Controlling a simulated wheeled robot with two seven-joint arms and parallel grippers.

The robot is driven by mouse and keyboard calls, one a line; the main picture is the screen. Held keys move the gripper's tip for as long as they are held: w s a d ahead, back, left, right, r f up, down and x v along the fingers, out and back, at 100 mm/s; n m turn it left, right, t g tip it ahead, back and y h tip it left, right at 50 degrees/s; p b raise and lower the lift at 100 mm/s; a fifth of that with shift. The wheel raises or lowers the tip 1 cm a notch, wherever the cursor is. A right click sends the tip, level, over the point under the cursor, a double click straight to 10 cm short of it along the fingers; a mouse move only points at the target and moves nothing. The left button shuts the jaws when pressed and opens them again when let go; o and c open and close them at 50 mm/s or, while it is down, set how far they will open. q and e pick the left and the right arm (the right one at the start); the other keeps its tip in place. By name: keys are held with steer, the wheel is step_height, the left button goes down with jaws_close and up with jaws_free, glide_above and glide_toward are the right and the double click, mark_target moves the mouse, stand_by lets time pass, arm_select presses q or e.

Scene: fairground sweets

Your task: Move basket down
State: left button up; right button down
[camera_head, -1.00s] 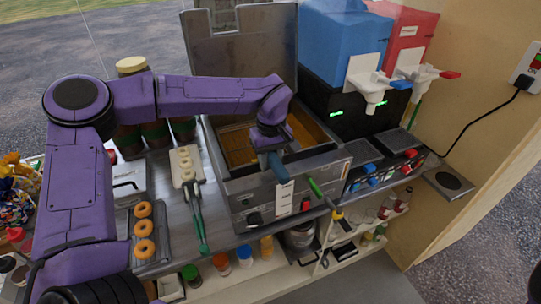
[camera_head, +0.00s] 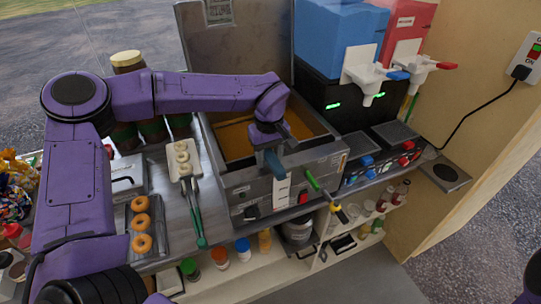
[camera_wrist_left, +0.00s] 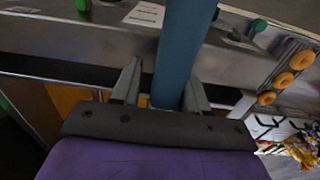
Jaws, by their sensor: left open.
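A metal deep fryer (camera_head: 240,190) with golden oil (camera_head: 236,140) stands mid-counter, its lid raised behind. A blue handle (camera_head: 275,165) sticks out over the fryer's front wall. The basket itself is hidden by my arm and gripper. My left gripper (camera_head: 267,148) is over the fryer at the handle. In the left wrist view, the blue handle (camera_wrist_left: 183,45) passes between the two open fingers of the left gripper (camera_wrist_left: 162,82), close to the right finger. A second, green handle (camera_head: 313,181) sticks out to the right. My right gripper is not in view.
A rack with pale rings (camera_head: 181,158) and a tray with golden rings (camera_head: 140,220) lie left of the fryer. A blue drink machine (camera_head: 342,40) and a red one (camera_head: 405,30) stand behind right.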

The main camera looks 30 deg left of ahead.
arm_select(q)
steer(key=shift+s+f, duration=0.4)
steer(key=shift+f, duration=0.25)
steer(key=shift+w+r, duration=0.1)
steer(key=shift+r, duration=0.25)
steer(key=r, duration=0.3)
steer(key=r+b, duration=0.1)
steer(key=r, duration=0.3)
steer(key=r+b, duration=0.1)
steer(key=r, duration=0.2)
steer(key=shift+w+d+r, duration=0.15)
steer(key=shift+d+r, duration=0.1)
steer(key=shift+r, duration=0.25)
steer(key=shift+a, duration=0.2)
steer(key=shift+d, duration=0.1)
